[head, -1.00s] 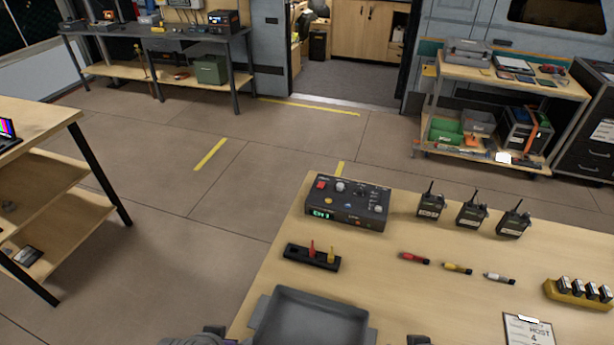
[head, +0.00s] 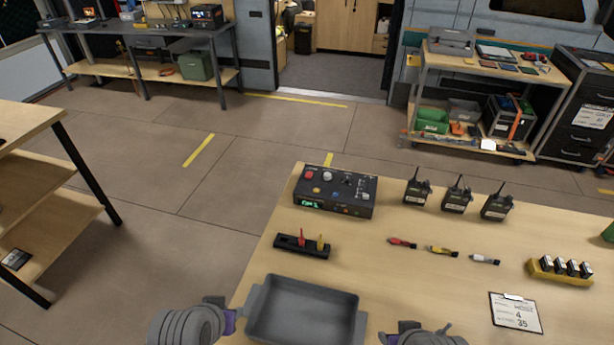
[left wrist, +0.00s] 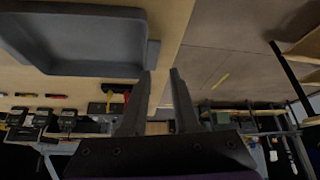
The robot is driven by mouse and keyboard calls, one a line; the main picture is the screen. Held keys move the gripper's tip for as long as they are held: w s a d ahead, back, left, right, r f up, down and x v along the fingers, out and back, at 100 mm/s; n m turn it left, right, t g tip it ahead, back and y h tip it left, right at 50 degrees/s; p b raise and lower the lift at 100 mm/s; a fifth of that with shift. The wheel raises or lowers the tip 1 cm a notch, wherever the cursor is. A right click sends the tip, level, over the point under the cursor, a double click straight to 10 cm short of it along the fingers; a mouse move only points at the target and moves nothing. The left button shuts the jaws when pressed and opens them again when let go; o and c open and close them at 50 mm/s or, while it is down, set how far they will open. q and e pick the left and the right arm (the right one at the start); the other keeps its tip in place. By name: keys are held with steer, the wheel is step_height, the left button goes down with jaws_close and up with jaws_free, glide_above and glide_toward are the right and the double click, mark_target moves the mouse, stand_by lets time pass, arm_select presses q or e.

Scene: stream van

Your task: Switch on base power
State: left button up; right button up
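A dark control box (head: 335,191) sits at the table's far left corner, with a red button (head: 310,174), a white knob, small switches, coloured buttons and a lit green display (head: 310,203). I cannot tell which control is base power. My left arm's wrist shows at the bottom of the head view, left of a grey tray; its fingers are hidden there. In the left wrist view the left gripper (left wrist: 161,75) has its two fingers apart with nothing between them. My right arm (head: 425,336) shows at the bottom edge; its fingers are out of sight.
The grey tray (head: 349,294) stands at the table's front. A black holder (head: 290,249) with red and yellow items lies between tray and box. Several radios (head: 456,198), small coloured markers (head: 443,251), a yellow battery rack (head: 545,278) and a clipboard (head: 515,312) lie to the right.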

arm_select(q)
steer(key=shift+m+t+h, duration=0.4)
steer(key=shift+t, duration=0.2)
steer(key=w, duration=0.2)
steer(key=w+d+r, duration=0.1)
steer(key=w, duration=0.2)
steer(key=w+d+r, duration=0.1)
steer(key=w, duration=0.1)
steer(key=shift+w+r, duration=0.25)
steer(key=shift+w, duration=0.05)
jaws_close()
steer(key=w+d+m+t+h, duration=0.1)
steer(key=w+d+t, duration=0.2)
steer(key=w, duration=1.3)
steer(key=w+d+t+h+b, duration=0.1)
steer(key=w+d+t, duration=0.2)
steer(key=w+d, duration=0.5)
steer(key=w, duration=0.8)
steer(key=shift+d+f+m, duration=0.15)
steer(key=shift+f+m, duration=0.05)
steer(key=shift+m, duration=0.2)
